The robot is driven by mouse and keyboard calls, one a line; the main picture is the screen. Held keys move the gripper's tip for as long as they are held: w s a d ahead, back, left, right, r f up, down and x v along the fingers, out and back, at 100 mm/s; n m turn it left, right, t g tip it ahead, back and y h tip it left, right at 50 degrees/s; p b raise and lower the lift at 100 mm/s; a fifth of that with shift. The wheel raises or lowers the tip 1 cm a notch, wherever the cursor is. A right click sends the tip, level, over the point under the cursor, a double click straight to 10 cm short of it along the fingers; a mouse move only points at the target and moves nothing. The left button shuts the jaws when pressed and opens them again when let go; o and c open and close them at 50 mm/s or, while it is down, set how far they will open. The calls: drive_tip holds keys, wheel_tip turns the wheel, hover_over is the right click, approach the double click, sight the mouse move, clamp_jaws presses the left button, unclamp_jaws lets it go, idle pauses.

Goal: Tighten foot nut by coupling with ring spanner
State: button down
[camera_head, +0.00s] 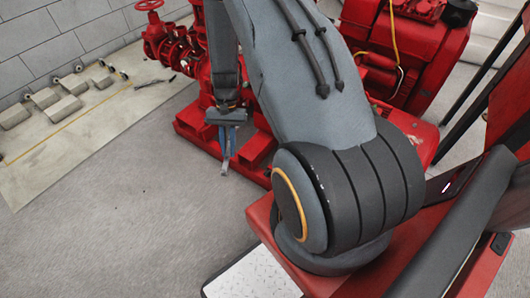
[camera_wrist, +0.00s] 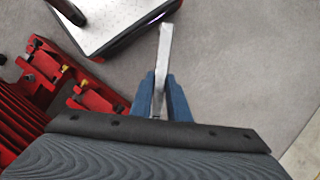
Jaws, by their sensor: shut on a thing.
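My gripper (camera_head: 229,143) hangs beside the near edge of the red pumpset base (camera_head: 197,137). In the wrist view its two blue fingers (camera_wrist: 160,92) are shut on a silver ring spanner (camera_wrist: 165,50). The spanner's free end points away from the fingers, over grey floor; its ring is not clear. In the wrist view, red mounting feet (camera_wrist: 82,99) lie to the left of the spanner, apart from it. Small yellowish fasteners (camera_wrist: 65,68) show on them; I cannot tell which is the foot nut by the coupling. My arm hides part of the pumpset in the head view.
A red engine block (camera_head: 405,50) stands at the back right. A red valve handwheel (camera_head: 149,5) and pipework are at the back left. Several grey blocks (camera_head: 67,108) lie on a pale mat by the wall. The floor (camera_head: 130,220) at left is clear.

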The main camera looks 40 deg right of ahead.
drive_tip(key=w+d+f+m+t+b, duration=0.2)
drive_tip(key=d+f+m+b, duration=0.7)
drive_tip(key=b, duration=0.5)
drive_tip(key=w+d+f+m+t+b, duration=0.2)
drive_tip(key=d+f+m+t+b, duration=0.2)
drive_tip(key=d+f+m+b, duration=0.4)
drive_tip(key=shift+w+d+f+m+b, duration=0.4)
drive_tip(key=shift+d+f+b, duration=0.95)
drive_tip(key=shift+d+b, duration=1.45)
drive_tip(key=shift+a, duration=0.5)
drive_tip(key=shift+f+b, duration=1.55)
drive_tip(key=shift+f, duration=0.95)
drive_tip(key=shift+f+b, duration=0.85)
drive_tip(key=shift+f, duration=0.5)
drive_tip(key=shift+s+a+n+y+p, duration=0.25)
drive_tip(key=shift+n+y+p, duration=0.05)
drive_tip(key=shift+p, duration=0.05)
drive_tip(key=shift+r, duration=0.15)
drive_tip(key=shift+r+p, duration=2.45)
drive_tip(key=shift+p, duration=0.1)
